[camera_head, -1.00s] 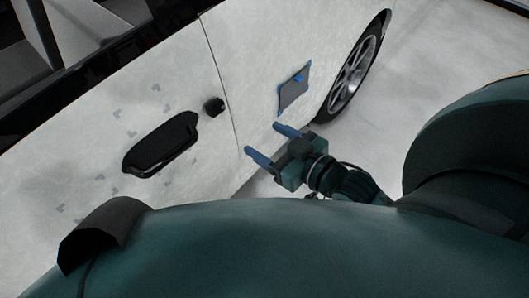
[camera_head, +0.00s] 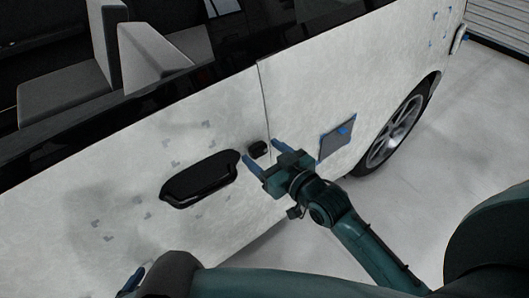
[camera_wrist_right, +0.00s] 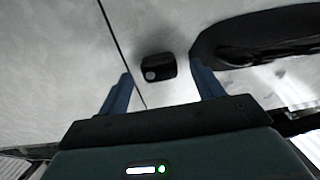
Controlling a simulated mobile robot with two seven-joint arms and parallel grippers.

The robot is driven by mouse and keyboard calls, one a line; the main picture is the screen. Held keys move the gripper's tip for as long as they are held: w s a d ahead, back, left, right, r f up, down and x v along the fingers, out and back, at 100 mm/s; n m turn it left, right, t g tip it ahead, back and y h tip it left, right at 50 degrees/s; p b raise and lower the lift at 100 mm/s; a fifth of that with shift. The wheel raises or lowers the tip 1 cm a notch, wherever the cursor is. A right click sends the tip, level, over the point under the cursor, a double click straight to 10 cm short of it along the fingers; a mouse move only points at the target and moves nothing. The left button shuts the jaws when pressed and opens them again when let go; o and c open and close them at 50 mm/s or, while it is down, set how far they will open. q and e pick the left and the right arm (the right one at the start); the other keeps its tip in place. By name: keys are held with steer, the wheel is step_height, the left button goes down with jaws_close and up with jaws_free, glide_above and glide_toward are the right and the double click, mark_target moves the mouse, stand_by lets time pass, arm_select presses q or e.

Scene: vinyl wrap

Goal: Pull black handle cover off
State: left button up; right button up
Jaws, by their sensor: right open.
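The black handle cover (camera_head: 258,148) is a small rounded black cap on the white wrapped car door, right of the long black door handle (camera_head: 199,178). My right gripper (camera_head: 263,154) is open and empty, with its two blue fingers pointing at the cover. In the right wrist view, the cover (camera_wrist_right: 157,68) lies between the open fingertips (camera_wrist_right: 161,70) in the picture; how much gap is left to it is hard to judge. A blue finger-like part (camera_head: 132,281), likely of my left gripper, shows at the bottom left; the rest is hidden.
A grey square patch (camera_head: 337,142) with blue tape is on the rear panel, near the wheel (camera_head: 395,137). A door seam runs just beside the cover. The large handle (camera_wrist_right: 255,42) is close to the right finger in the wrist view. Open floor lies at the right.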

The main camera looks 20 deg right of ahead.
steer(key=shift+w+a, duration=0.15)
steer(key=shift+w, duration=0.15)
steer(key=shift+c, duration=0.4)
steer(key=c, duration=1.1)
steer(key=shift+s+d+r+p, duration=0.1)
steer(key=shift+s+d+p, duration=0.15)
steer(key=shift+s+p, duration=0.4)
steer(key=shift+s+d+r, duration=0.1)
steer(key=shift+s+d, duration=0.05)
steer(key=shift+s, duration=0.2)
steer(key=shift+p+v, duration=1.85)
steer(key=shift+v, duration=1.15)
